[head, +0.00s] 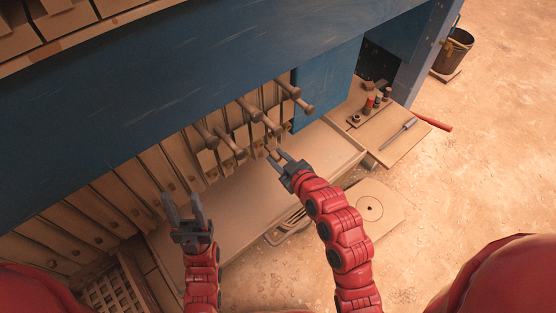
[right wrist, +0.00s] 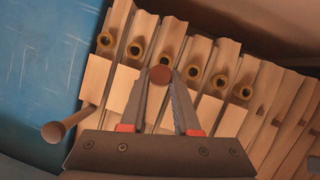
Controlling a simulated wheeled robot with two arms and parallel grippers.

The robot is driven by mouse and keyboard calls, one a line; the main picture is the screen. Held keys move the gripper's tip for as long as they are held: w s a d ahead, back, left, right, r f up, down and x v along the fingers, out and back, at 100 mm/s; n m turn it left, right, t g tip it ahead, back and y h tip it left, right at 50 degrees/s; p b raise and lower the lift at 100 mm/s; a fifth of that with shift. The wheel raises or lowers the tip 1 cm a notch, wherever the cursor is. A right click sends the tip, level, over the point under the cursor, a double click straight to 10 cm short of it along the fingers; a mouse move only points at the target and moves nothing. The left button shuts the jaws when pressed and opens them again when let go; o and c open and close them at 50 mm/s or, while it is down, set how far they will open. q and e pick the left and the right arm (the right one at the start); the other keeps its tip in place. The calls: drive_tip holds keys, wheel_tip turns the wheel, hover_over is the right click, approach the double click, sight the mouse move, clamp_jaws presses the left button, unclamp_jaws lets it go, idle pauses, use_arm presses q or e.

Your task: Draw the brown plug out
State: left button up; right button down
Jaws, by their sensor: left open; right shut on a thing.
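The brown plug (right wrist: 160,75) shows in the right wrist view as a round brown end between the tips of my right gripper (right wrist: 160,82). The gripper is shut on it, in front of the row of plates. My left gripper (head: 182,205) is open and empty, in front of the plates further left.
Several round wooden handles (head: 290,88) stick out above my right gripper; one (right wrist: 62,130) is close at left in the wrist view. A long tray (head: 325,145) lies below the plates. A side board (head: 400,140) holds small items and a screwdriver. A bucket (head: 455,52) stands far right.

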drive_tip(key=shift+r+p, duration=0.55)
drive_tip(key=shift+r, duration=1.85)
